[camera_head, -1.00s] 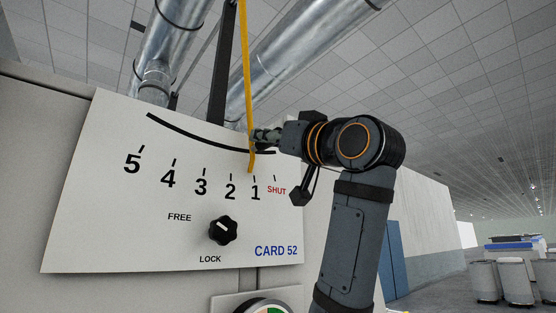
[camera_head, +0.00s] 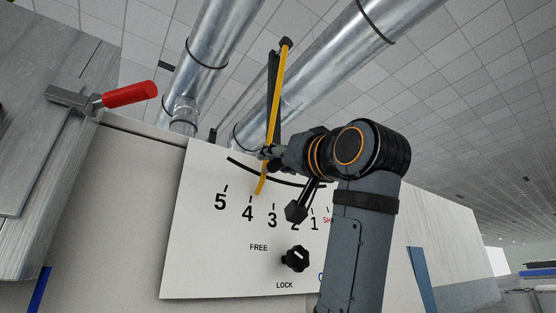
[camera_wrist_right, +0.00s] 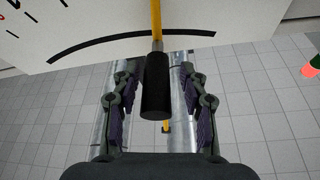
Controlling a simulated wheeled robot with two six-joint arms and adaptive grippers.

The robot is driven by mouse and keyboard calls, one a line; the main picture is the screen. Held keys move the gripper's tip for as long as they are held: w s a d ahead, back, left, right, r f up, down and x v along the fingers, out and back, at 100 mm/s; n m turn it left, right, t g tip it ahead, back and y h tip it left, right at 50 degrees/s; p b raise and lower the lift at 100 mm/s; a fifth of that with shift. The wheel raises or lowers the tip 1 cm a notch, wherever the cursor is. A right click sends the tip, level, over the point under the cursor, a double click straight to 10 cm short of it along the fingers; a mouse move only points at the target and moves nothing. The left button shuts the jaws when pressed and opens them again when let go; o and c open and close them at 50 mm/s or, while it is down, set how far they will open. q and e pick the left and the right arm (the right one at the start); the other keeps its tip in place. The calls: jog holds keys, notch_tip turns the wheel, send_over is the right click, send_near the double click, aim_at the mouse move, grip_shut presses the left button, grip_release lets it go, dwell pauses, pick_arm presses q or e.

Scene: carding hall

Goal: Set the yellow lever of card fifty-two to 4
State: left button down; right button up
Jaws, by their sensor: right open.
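The yellow lever (camera_head: 276,100) of card 52 slants across the scale plate (camera_head: 190,265). Its lower tip lies just right of the tick above 4, between 4 and 3 and closer to 4. My right gripper (camera_head: 267,153) is at the lever just above the black arc. In the right wrist view the lever's black handle (camera_wrist_right: 157,90) and yellow rod (camera_wrist_right: 157,22) lie between the spread fingers of my right gripper (camera_wrist_right: 163,75), with gaps on both sides. A black knob (camera_head: 296,258) sits between FREE and LOCK; its setting is unclear. My left gripper is out of view.
A red-handled clamp (camera_head: 128,94) is on the grey panel at the left. Metal ducts (camera_head: 300,80) run overhead behind the lever. My right forearm hides the plate's right part, including some of the SHUT mark. The space right of my arm looks clear.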

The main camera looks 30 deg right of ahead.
jog(key=shift+o, duration=0.3)
jog(key=shift+s+a+r, duration=0.1)
jog(key=shift+a, duration=0.25)
jog(key=shift+s+d, duration=0.2)
jog(key=shift+s, duration=0.2)
jog(key=v, duration=1.1)
jog(key=shift+a, duration=0.15)
